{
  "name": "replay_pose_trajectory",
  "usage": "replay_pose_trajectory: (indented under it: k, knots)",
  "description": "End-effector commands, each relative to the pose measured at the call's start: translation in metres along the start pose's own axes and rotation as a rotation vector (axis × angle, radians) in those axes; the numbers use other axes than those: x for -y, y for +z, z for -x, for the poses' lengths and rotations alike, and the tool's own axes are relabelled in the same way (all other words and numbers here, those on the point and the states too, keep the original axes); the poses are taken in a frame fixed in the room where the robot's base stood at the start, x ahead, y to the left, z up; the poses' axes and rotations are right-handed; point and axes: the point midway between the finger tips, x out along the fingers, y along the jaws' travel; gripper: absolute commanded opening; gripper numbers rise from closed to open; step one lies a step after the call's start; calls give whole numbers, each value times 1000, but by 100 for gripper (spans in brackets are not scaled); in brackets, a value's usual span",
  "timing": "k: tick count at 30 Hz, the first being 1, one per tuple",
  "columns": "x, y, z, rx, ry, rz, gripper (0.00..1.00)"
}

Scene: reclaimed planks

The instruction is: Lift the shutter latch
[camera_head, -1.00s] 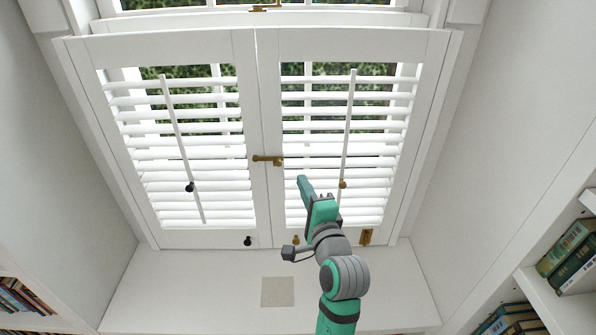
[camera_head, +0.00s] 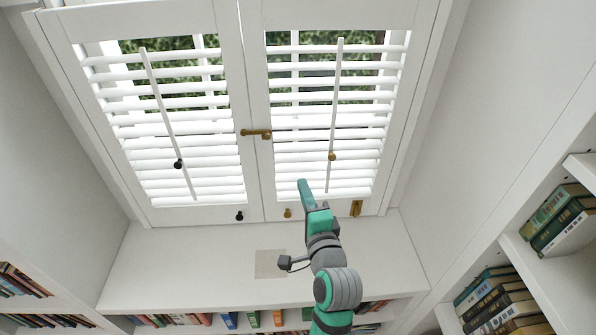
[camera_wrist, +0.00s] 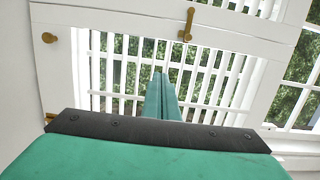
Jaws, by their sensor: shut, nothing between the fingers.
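The shutter latch (camera_head: 256,132) is a brass bar lying level across the seam between two white louvred shutter panels, with a rounded brass end on the right panel. It also shows at the top of the wrist view (camera_wrist: 187,25). My gripper (camera_head: 303,184) is teal and shut, with nothing between its fingers. It appears below and to the right of the latch, in front of the right panel's lower louvres. In the wrist view its closed fingertips (camera_wrist: 160,80) point at the slats, apart from the latch.
A brass knob (camera_head: 287,213) and a brass plate (camera_head: 356,208) are on the right panel's bottom rail. A black knob (camera_head: 239,216) is on the left panel. Tilt rods (camera_head: 333,115) stand before the louvres. Bookshelves (camera_head: 570,215) flank the recess; the white sill (camera_head: 180,265) is mostly clear.

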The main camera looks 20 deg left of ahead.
Motion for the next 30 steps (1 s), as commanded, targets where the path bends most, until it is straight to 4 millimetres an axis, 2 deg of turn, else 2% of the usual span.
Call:
replay_pose_trajectory:
  k: [1, 6, 11, 15, 21, 27, 30]
  knots:
    - [-22, -2, 11, -27, 18, 26, 0]
    - [-82, -10, 51, -127, 69, 168, 0]
    - [-128, -13, 97, -204, 129, 317, 0]
    - [-162, -10, 141, -257, 190, 459, 0]
    - [-197, 0, 208, -303, 287, 678, 0]
    - [-217, 18, 275, -313, 386, 908, 0]
    - [-221, 29, 308, -305, 434, 1029, 0]
